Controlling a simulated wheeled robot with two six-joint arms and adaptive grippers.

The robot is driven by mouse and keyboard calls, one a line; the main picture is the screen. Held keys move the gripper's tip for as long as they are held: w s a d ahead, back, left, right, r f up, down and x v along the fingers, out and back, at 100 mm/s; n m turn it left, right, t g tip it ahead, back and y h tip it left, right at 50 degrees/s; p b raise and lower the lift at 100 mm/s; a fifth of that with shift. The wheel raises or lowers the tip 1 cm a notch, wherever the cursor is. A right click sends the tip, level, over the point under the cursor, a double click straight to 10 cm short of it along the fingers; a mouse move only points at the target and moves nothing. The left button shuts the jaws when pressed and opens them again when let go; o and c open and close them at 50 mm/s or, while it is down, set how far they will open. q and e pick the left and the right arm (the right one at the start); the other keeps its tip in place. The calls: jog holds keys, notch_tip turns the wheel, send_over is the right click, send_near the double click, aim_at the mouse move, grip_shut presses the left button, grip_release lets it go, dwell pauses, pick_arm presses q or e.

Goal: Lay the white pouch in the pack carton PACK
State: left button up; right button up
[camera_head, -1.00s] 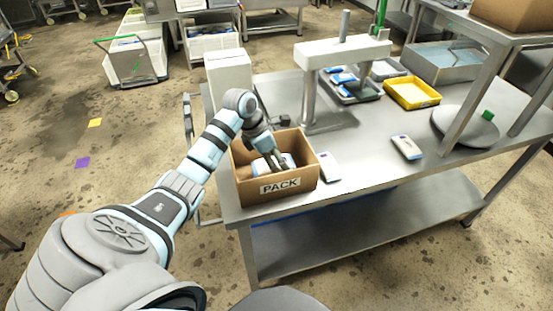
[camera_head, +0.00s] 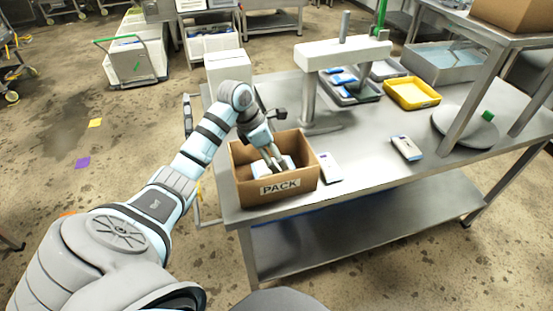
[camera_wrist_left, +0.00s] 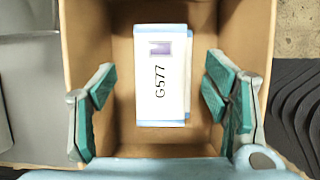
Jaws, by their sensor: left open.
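The open brown pack carton PACK (camera_head: 278,189) stands on the steel table at its near left corner. A white pouch (camera_wrist_left: 161,98) with blue ends, a purple patch and the text G577 lies flat inside it in the left wrist view, with the edge of another item showing under its right side. My left gripper (camera_head: 275,165) is over the carton's opening with its fingers reaching in. In the left wrist view the fingers (camera_wrist_left: 160,115) are wide apart on either side of the pouch, not touching it. My right gripper is not in view.
A white pouch (camera_head: 330,167) lies on the table right of the carton, and another (camera_head: 407,147) lies farther right. A sealer-like stand (camera_head: 310,100), a yellow tray (camera_head: 412,93) and a grey tray with pouches are behind.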

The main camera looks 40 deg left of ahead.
aim_at(261, 167)
pick_arm(q)
jog(key=v, duration=0.9)
jog(key=shift+r, duration=0.25)
jog(key=shift+s, duration=0.15)
